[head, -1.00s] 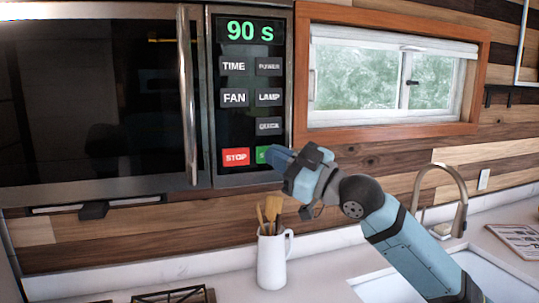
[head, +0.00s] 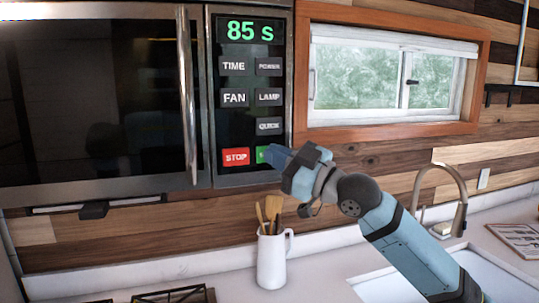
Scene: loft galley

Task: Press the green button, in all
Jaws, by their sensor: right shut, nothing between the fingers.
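The microwave (head: 95,100) hangs on the wall at the left, with its control panel (head: 235,130) on its right side. The green button (head: 262,155) is at the panel's bottom right, beside the red STOP button (head: 236,157). My right gripper (head: 274,157) is shut and empty, with its fingertips in front of the green button, covering most of it. I cannot tell whether the tips touch it. The display (head: 249,31) reads "85 S" in green. My left gripper is not in view.
A white jug (head: 273,262) with wooden utensils stands on the counter below my right gripper. A tap (head: 457,205) and sink are at the right. A wood-framed window (head: 385,75) is right of the panel. The microwave's vertical handle (head: 187,95) sticks out left of the panel.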

